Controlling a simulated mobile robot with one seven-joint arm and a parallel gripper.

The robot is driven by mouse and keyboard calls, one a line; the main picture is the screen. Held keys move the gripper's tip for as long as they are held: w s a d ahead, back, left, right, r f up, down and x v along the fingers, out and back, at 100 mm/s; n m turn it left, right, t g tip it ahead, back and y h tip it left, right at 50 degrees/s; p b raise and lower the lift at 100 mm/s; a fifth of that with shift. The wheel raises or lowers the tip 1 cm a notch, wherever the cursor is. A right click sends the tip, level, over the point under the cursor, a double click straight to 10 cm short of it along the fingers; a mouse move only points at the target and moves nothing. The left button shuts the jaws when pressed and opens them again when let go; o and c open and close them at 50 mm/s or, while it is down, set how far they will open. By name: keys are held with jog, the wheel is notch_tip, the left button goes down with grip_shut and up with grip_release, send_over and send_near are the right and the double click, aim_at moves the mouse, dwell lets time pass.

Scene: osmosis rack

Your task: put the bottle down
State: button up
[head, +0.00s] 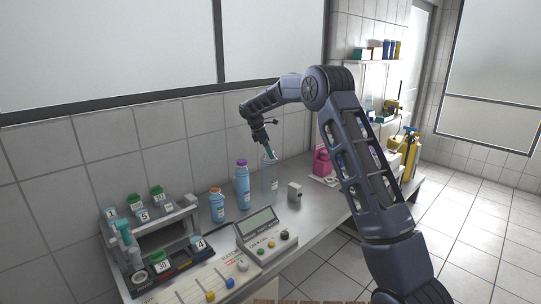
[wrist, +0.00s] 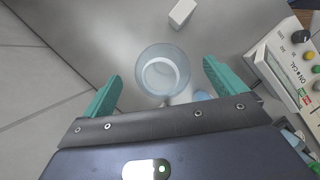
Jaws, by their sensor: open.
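A clear, pale bottle (head: 270,182) with a small label stands upright on the metal bench, to the right of the purple-capped bottle. In the wrist view the clear bottle (wrist: 163,75) appears from above as a round rim with a pale ring inside. My gripper (head: 270,154) is at its top, pointing down. In the wrist view my gripper (wrist: 162,74) has its two teal fingers wide apart, one on each side of the bottle, with gaps between. The bottle's base contact is hard to see.
A purple-capped blue bottle (head: 242,186) and an orange-capped blue bottle (head: 217,206) stand left. A small white block (head: 294,192) is right, a control box with display (head: 262,230) in front, a numbered rack (head: 150,240) far left. A pink item (head: 321,161) stands farther right.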

jog(key=w+v, duration=0.1)
jog(key=v, duration=0.8)
jog(key=s+d+r+m+y, duration=0.1)
jog(key=s+d+r+m, duration=0.25)
jog(key=s+d, duration=0.5)
jog(key=s+d+r+m+t+y, duration=0.1)
jog(key=s+d+r+m, duration=0.2)
jog(key=s+d+r, duration=0.35)
jog(key=s+d+r+m+y, duration=0.1)
jog(key=s+d+r+m, duration=0.2)
jog(key=s+d, duration=0.65)
jog(key=s+d+f+m+t, duration=0.1)
jog(key=s+d+f+m, duration=0.2)
jog(key=s, duration=0.5)
jog(key=s+d+f+m+t+y, duration=0.1)
jog(key=s+d+f+m, duration=0.2)
jog(key=s+d, duration=0.3)
jog(key=s+d+f+m, duration=0.4)
jog(key=s, duration=0.8)
jog(key=shift+d+m+t+y, duration=0.25)
jog(key=shift+m+t+y, duration=0.05)
jog(key=shift+m+t, duration=0.1)
jog(key=shift+o, duration=0.4)
jog(key=shift+s, duration=0.1)
jog(key=shift+a, duration=0.1)
